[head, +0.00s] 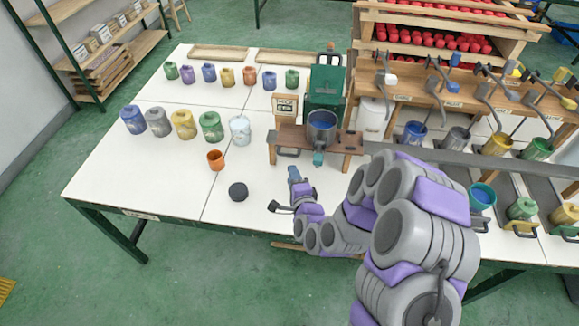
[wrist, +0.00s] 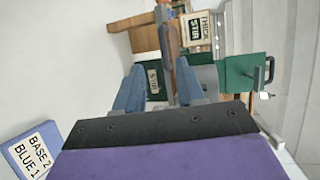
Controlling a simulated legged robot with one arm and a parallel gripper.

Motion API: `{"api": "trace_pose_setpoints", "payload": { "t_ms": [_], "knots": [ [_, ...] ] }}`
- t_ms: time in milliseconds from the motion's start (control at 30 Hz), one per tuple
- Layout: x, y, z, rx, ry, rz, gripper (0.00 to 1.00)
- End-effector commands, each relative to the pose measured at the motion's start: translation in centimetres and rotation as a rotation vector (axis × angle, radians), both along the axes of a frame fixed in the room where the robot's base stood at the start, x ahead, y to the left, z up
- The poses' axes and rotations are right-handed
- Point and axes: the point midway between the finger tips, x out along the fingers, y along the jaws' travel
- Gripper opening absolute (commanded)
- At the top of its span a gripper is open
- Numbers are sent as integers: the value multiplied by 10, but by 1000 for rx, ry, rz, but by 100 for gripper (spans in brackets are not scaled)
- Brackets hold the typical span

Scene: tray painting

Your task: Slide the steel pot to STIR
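The steel pot (head: 322,124) is dark grey with a bluish inside. It stands upright on a brown wooden stand (head: 350,140) in the middle of the table, with a teal handle (head: 318,158) at its front. My gripper (head: 293,172) is in front of the stand and left of the handle, apart from the pot. In the wrist view its two blue fingers (wrist: 160,72) are spread with nothing clearly held between them. A green plate labelled STIR (wrist: 152,78) shows beyond the fingers there. I cannot clearly make out the pot in the wrist view.
A small sign (head: 286,104) and a green machine (head: 325,82) stand behind the pot. A black puck (head: 238,191) and an orange cup (head: 215,160) sit to the left. Several paint tins line the table's left. A wooden rack with levers stands right.

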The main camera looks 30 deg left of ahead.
Motion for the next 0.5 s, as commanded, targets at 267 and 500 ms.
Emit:
{"api": "trace_pose_setpoints", "payload": {
  "t_ms": [267,500],
  "knots": [
    [-18,-13,9,-5,6,0,39],
    [-26,-20,11,-7,3,0,39]
  ]
}}
